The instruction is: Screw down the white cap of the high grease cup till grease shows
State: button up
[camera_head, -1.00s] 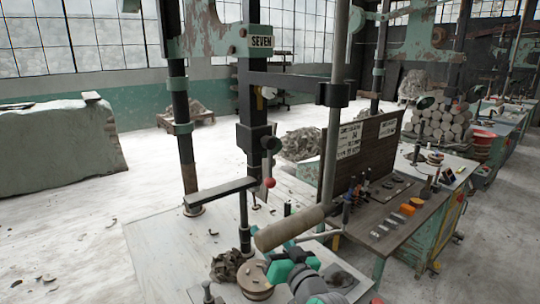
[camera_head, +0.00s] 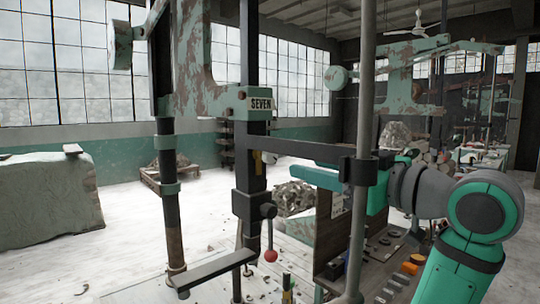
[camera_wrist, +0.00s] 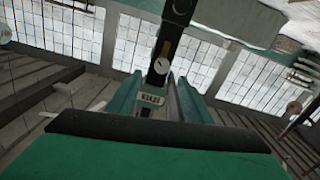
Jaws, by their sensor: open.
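In the wrist view a small round white cap (camera_wrist: 161,68) with a dark mark sits against the dark post. It shows between the far ends of my gripper's fingers (camera_wrist: 163,82), which stand apart with nothing held. I cannot tell how far beyond the tips the cap is, and I see no grease at it. In the head view my gripper (camera_head: 303,170) reaches left from behind the thin upright pole, to the right of the dark post (camera_head: 252,185). The cap cannot be made out in the head view.
A dark crossbar (camera_head: 300,149) runs from the post to the upright pole (camera_head: 362,110), close to my gripper. The SEVEN plate (camera_head: 261,104) is above. A lever with a red knob (camera_head: 270,255) hangs below. A bench with small tools (camera_head: 385,265) stands at lower right.

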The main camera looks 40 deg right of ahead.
aim_at(272, 155)
jog(key=w, duration=0.3)
jog(key=w+a, duration=0.1)
jog(key=w, duration=0.2)
jog(key=w+r, duration=0.1)
jog(key=w, duration=0.1)
jog(key=shift+w+a, duration=0.25)
jog(key=shift+w, duration=0.95)
jog(key=shift+d, duration=0.1)
jog(key=c, duration=1.1)
